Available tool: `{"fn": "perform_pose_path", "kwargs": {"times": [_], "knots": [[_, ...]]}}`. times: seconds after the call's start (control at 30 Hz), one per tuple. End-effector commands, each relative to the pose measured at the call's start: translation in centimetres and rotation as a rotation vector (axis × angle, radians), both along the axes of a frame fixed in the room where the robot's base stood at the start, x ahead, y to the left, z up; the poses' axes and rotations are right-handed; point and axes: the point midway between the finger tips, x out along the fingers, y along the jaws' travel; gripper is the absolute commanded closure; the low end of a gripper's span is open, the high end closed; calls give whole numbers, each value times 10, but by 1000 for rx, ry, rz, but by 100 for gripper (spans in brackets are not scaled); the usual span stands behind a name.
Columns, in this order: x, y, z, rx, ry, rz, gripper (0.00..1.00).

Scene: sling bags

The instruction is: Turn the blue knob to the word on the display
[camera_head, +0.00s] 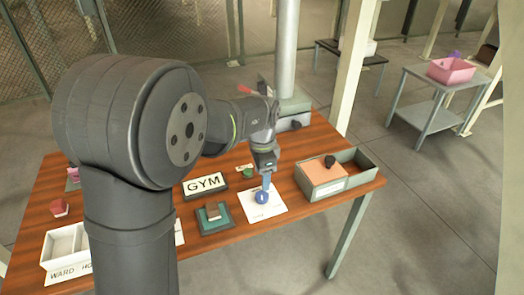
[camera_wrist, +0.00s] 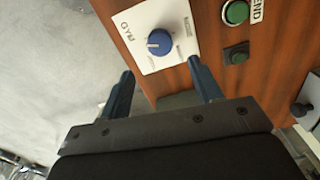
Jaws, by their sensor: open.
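The blue knob (camera_head: 262,197) sits on a white plate (camera_head: 275,208) on the table. In the wrist view the knob (camera_wrist: 160,41) shows a pale mark on its left side; words are printed around it, with GYM readable at the left. The display (camera_head: 205,185) reads GYM. My gripper (camera_head: 266,183) is just over the knob in the head view. In the wrist view my gripper (camera_wrist: 160,68) has its two fingers apart with nothing between them, and the knob lies beyond the tips. Contact with the knob does not show.
A green button (camera_wrist: 236,13) lies right of the plate in the wrist view. A teal stand (camera_head: 214,220) is left of the knob. An open grey-green box (camera_head: 362,162) with a pinkish lid is at the right. A white divided tray (camera_head: 62,262) is at the front left.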

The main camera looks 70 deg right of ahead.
Motion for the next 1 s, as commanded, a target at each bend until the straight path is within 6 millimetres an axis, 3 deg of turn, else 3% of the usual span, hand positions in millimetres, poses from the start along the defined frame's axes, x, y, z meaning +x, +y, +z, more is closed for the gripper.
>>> {"fn": "perform_pose_path", "kwargs": {"times": [0.2, 0.4, 0.6, 1.0], "knots": [[0, -1, 53, -5, 0, 0, 41], [0, -1, 84, -2, 0, 0, 41], [0, 0, 94, 0, 0, -1, 41], [0, 0, 94, 0, 0, 0, 41]]}}
